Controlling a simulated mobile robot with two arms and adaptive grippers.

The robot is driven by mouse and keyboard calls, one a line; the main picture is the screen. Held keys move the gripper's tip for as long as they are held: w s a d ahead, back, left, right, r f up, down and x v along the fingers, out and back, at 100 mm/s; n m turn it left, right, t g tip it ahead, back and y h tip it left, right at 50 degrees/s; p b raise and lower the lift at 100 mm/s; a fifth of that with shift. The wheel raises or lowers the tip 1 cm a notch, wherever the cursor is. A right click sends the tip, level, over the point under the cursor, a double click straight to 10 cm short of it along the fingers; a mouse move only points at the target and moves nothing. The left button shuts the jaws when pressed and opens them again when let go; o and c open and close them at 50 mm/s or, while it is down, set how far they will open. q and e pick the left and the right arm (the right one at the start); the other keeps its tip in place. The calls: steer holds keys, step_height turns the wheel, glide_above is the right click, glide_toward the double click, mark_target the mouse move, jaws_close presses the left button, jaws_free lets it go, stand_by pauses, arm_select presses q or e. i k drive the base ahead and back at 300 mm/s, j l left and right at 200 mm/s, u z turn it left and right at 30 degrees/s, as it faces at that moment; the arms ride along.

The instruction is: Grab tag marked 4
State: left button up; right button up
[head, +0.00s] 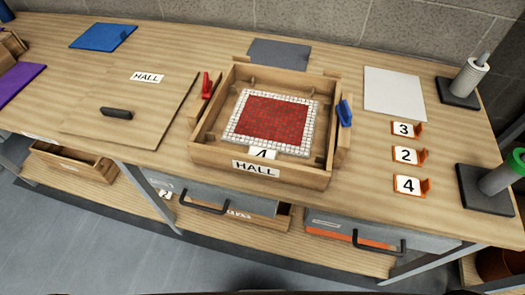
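The tag marked 4 (409,186) lies on the bench at the right, a white label with an orange clip-like edge. It is the nearest of a column of tags: the tag marked 2 (406,155) lies just behind it and the tag marked 3 (405,130) lies behind that. Another white tag (263,153), whose number is partly hidden, sits at the front edge of the red and white mosaic panel (272,119) in the wooden crate. Neither of my grippers is in view.
The open crate marked HALL (317,178) stands left of the tags, with a red clamp (207,86) and a blue clamp (344,113) on its sides. A dark plate with a green-ringed post (486,190) stands right of the tags. A lid (150,105) lies left.

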mark_target(402, 185)
steer(key=l+u, duration=0.5)
steer(key=l, duration=0.15)
steer(key=k+j+z, duration=0.15)
steer(key=z, duration=1.35)
